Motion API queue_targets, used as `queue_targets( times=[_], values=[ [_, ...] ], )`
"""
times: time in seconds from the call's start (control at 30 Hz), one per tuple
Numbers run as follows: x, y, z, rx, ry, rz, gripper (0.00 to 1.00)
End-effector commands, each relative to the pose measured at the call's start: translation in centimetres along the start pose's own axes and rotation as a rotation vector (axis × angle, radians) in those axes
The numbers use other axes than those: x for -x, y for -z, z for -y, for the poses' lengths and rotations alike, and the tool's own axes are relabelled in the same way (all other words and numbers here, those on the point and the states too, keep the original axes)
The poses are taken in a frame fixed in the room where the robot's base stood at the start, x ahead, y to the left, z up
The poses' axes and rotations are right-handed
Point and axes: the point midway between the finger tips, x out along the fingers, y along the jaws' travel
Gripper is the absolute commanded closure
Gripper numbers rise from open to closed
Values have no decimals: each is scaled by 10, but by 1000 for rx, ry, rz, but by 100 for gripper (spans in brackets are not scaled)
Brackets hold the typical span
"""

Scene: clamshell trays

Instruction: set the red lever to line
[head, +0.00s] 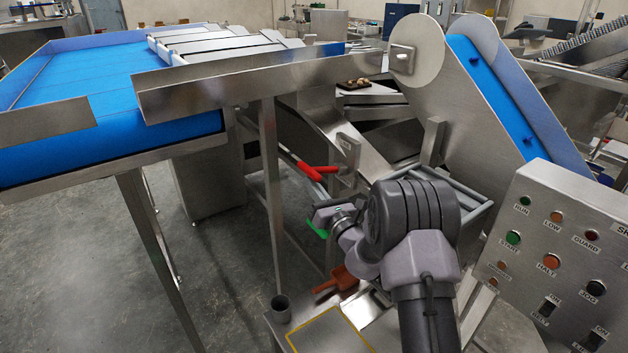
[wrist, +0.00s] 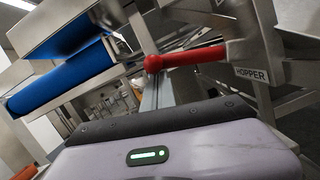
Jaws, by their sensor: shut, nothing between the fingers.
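The red lever (head: 327,170) sticks out to the left from a steel bracket under the chute in the head view. In the wrist view the red lever (wrist: 190,57) lies nearly level, with a round knob at its left end. A plate marked HOPPER (wrist: 252,74) is at its right end; I see no LINE mark. My gripper (head: 322,214) is shut and empty, below the lever and apart from it in the head view.
A steel control panel (head: 533,235) with buttons stands at the right. The chute (head: 350,140) and steel frame posts (head: 270,170) crowd the lever. The floor at left is open.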

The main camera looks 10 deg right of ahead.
Motion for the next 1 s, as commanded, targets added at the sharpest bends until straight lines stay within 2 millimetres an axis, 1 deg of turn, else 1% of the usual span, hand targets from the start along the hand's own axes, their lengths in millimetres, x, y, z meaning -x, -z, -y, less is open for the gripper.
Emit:
queue_targets(
  times=[0.03, 0.1, 0.4, 0.63, 1.0],
  values=[
    [-3, -12, -3, -37, 9, 0, 100],
    [-5, -18, -4, -95, 24, 0, 100],
    [-9, -35, -3, -282, 71, -1, 100],
    [-10, -42, -1, -277, 70, 0, 100],
    [-12, -47, 0, -275, 69, 4, 100]
  ],
)
